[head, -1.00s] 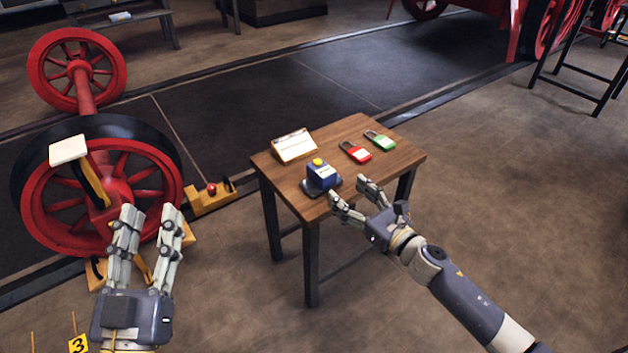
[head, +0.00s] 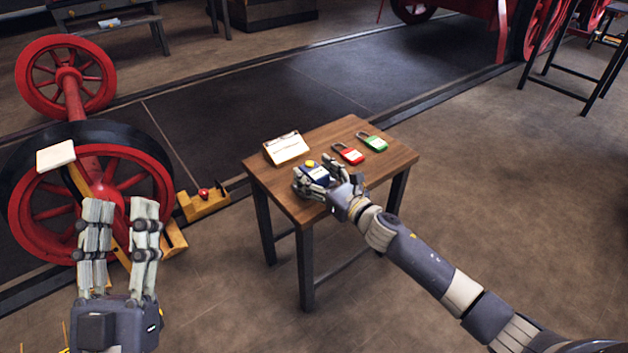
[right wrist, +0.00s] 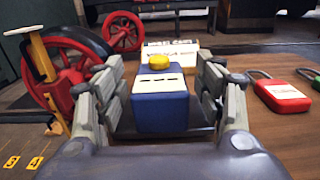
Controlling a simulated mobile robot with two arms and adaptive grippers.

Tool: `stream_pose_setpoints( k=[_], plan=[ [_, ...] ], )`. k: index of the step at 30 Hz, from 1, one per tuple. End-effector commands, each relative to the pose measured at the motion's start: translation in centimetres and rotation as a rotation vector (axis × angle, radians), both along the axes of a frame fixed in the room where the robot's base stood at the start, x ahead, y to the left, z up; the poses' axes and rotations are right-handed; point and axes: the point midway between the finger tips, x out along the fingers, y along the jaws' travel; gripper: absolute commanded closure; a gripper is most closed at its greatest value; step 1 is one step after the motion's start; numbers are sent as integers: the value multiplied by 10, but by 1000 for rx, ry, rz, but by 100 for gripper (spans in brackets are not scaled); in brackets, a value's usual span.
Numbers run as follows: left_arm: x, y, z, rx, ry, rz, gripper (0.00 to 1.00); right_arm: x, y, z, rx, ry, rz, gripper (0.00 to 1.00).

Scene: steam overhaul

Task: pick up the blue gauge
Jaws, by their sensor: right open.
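The blue gauge (head: 317,174) is a blue box with a yellow knob on top and a white label. It stands upright on the small wooden table (head: 372,178), partly hidden by my right gripper in the head view. My right gripper (head: 322,180) is open, with its fingers on either side of the gauge. In the right wrist view the gauge (right wrist: 160,102) sits between the two fingers, and small gaps seem to remain at its sides. My left gripper (head: 122,215) is open and empty in front of the red wheelset, away from the table.
A red wheelset (head: 140,200) stands at the left. The floor right of the table is clear.

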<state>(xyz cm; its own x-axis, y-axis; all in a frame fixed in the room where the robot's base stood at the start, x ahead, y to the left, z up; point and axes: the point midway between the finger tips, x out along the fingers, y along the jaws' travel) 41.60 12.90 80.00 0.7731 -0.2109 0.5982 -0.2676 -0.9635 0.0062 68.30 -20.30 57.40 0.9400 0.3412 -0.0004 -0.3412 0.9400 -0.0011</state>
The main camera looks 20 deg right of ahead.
Motion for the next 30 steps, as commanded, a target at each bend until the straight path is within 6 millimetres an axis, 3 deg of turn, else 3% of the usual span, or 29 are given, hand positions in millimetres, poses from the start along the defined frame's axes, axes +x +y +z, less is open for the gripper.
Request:
stream_pose_setpoints(
  k=[10, 18, 30],
  plan=[
    [-3, 0, 4, -8, -28, -1, 60, 5, 2, 0, 2, 1, 0, 39],
    [-3, 0, 4, -8, -27, -1, 60, 5, 2, 0, 1, 0, 0, 97],
    [-2, 0, 4, -4, -16, -1, 60, 5, 2, 4, 1, -3, 1, 97]
  ],
)
